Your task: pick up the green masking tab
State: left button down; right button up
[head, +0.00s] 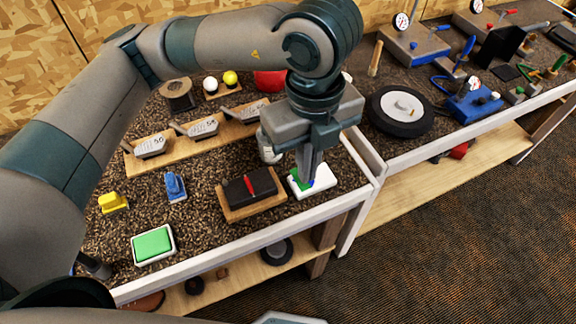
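A small green masking tab (297,180) shows at the left side of a white tray (322,187) near the table's front edge. My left gripper (308,183) points down over this tray, its fingertips low beside the green tab. The fingers look close together, but I cannot tell whether they are shut or touch the tab. A bit of blue shows at the fingertips. The fingers and wrist hide part of the tray. My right gripper is not in view.
A wooden block with a black top and red strip (250,187) stands just left of the tray. A green pad in a white frame (153,244), a blue piece (175,186) and a yellow piece (112,203) lie further left. A wheel (400,111) lies at the right.

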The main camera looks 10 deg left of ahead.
pick_arm(q)
jog(key=shift+s+d+r, duration=0.25)
jog(key=shift+d+r, duration=0.15)
jog(key=shift+d, duration=0.25)
jog(key=shift+w+f, duration=0.1)
jog(key=shift+w, duration=0.05)
